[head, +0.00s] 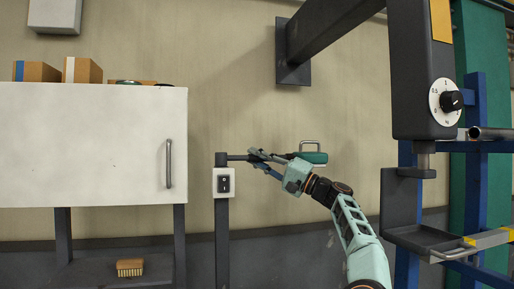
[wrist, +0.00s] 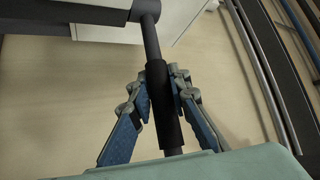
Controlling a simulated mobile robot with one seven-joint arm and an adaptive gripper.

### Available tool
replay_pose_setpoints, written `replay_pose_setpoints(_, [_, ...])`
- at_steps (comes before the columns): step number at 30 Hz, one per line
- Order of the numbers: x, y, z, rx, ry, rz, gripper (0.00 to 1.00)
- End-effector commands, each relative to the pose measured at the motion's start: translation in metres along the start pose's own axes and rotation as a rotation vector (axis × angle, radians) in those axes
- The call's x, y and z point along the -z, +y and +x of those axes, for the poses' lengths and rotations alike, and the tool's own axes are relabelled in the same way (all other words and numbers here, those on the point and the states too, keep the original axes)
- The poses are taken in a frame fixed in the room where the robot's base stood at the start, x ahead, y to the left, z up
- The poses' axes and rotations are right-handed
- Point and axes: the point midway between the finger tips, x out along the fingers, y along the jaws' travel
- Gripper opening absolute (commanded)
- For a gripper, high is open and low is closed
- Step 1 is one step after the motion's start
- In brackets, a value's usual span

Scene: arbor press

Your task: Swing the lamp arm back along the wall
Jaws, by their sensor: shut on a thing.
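The lamp arm (head: 237,157) is a dark bar reaching right from the top of a dark upright post (head: 222,245). In the wrist view the bar (wrist: 152,38) runs from a round joint at the top, through a thicker black sleeve (wrist: 164,105), and under my palm. My gripper (head: 258,156) is shut on the sleeve; its blue-padded fingers (wrist: 159,78) lie on both sides of it. A teal piece with a pale loop (head: 311,157), seemingly the lamp head, shows beyond my wrist. Its link to the bar is partly hidden by my gripper.
A white switch box (head: 224,183) is on the post. A white cabinet (head: 85,145) with boxes on top stands left. A dark beam (head: 325,25) crosses above. The press (head: 420,95) with its dial and a tray (head: 425,243) stands right. Bare wall lies behind the bar.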

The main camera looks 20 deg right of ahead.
Motion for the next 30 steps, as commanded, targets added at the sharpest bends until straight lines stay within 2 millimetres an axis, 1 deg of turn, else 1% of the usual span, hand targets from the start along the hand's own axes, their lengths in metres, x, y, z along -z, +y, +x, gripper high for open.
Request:
replay_pose_setpoints(1, [0.0027,-0.0047,0.0030,0.007,-0.002,0.003,0.00])
replay_pose_setpoints(21, [0.0019,-0.0011,0.0029,0.015,-0.020,0.012,0.00])
replay_pose_setpoints(22, [0.0019,-0.0011,0.0030,0.015,-0.020,0.012,0.19])
replay_pose_setpoints(26, [0.0017,-0.0006,0.0028,0.014,-0.021,0.011,0.33])
replay_pose_setpoints(27, [0.0017,-0.0003,0.0026,0.014,-0.021,0.011,0.35])
replay_pose_setpoints(30, [0.0016,0.0004,0.0023,0.013,-0.021,0.011,0.35])
